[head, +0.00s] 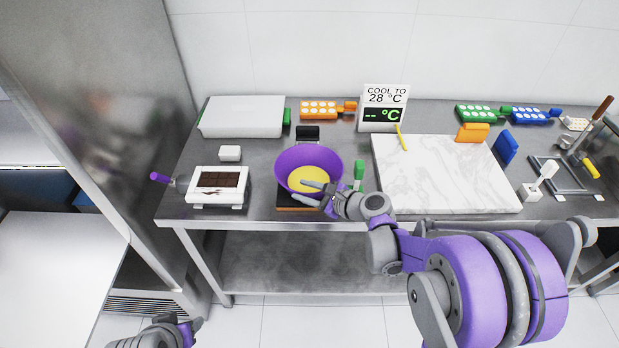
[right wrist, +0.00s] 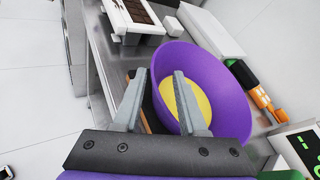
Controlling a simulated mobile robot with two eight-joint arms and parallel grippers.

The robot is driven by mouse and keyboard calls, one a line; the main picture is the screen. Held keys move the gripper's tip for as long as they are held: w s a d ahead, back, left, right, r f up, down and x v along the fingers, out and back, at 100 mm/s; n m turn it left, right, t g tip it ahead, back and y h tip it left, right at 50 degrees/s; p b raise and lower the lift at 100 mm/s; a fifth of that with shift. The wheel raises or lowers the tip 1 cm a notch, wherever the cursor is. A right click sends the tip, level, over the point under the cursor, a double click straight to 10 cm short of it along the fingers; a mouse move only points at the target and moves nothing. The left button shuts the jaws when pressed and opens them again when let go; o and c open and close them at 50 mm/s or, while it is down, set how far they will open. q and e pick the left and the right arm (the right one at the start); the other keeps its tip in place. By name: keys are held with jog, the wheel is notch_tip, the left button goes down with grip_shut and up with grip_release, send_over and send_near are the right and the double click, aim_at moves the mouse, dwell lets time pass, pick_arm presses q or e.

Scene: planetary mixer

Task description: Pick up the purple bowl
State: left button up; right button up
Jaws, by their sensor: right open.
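The purple bowl (head: 308,160) holds something yellow and stands upright on a dark, orange-edged base near the front of the steel table. My right gripper (head: 300,191) is open at the bowl's near side. In the right wrist view, the purple bowl (right wrist: 215,75) shows between and beyond the fingers of my right gripper (right wrist: 158,76). One finger overlaps the bowl's inside and the other is outside its wall, with the rim between them. My left gripper (head: 170,334) is only partly in view at the bottom left, and its jaws cannot be made out.
A white box with a dark chocolate-like slab (head: 219,184) stands left of the bowl. A green-handled tool (head: 359,170) is close to its right, beside a marble slab (head: 440,175). A temperature sign (head: 384,95) stands behind. A steel cabinet (head: 120,90) borders the table's left.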

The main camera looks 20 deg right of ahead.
aim_at(291, 188)
jog(key=x, duration=0.5)
jog(key=shift+a+f+p, duration=0.1)
jog(key=shift+f+p, duration=0.05)
jog(key=shift+p, duration=0.2)
grip_shut()
dwell(1.1)
